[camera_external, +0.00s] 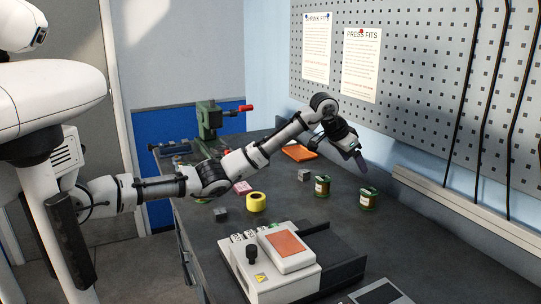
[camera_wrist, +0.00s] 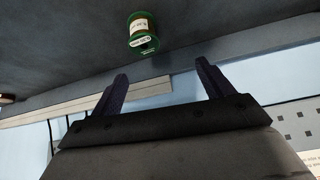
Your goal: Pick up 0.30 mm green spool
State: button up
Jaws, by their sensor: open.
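Two green spools with wire windings and pale labels stand upright on the dark bench in the external view: one on the left (camera_external: 322,187) and one on the right (camera_external: 368,200). Their label text is too small to read there. One green spool (camera_wrist: 144,33) shows in the wrist view beyond the fingertips, with a white end label I cannot read surely. I cannot tell which is the 0.30 mm one. My gripper (camera_external: 361,166) is open above and behind the spools, apart from them. In the wrist view its dark fingers (camera_wrist: 162,72) are spread with nothing between them.
A small grey block (camera_external: 304,175) stands left of the spools. A yellow tape roll (camera_external: 256,202) lies farther left. A white device with an orange top (camera_external: 286,243) sits in front. An orange pad (camera_external: 299,153) lies behind. The pegboard wall (camera_external: 430,90) bounds the right.

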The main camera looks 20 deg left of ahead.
aim_at(366, 191)
jog(key=shift+m+g, duration=0.5)
jog(key=d+f, duration=0.1)
jog(key=f, duration=0.1)
jog(key=d+f+p, duration=0.1)
jog(key=d+f, duration=0.1)
jog(key=f, duration=0.1)
jog(key=d+f+p, duration=0.1)
jog(key=f, duration=0.1)
jog(key=shift+s+d+f, duration=0.15)
jog(key=shift+s+d, duration=0.1)
jog(key=shift+d, duration=0.15)
jog(key=shift+w+a+p+x, duration=0.15)
jog(key=shift+p+x, duration=0.3)
jog(key=shift+x, duration=0.6)
jog(key=shift+a+p+x, duration=0.2)
jog(key=shift+p+x, duration=0.2)
jog(key=shift+x, duration=0.6)
jog(key=shift+w+a+p+x, duration=0.15)
jog(key=shift+p+x, duration=0.3)
jog(key=shift+x, duration=0.6)
jog(key=shift+s+f, duration=0.15)
jog(key=shift+c, duration=0.2)
jog(key=c, duration=1.4)
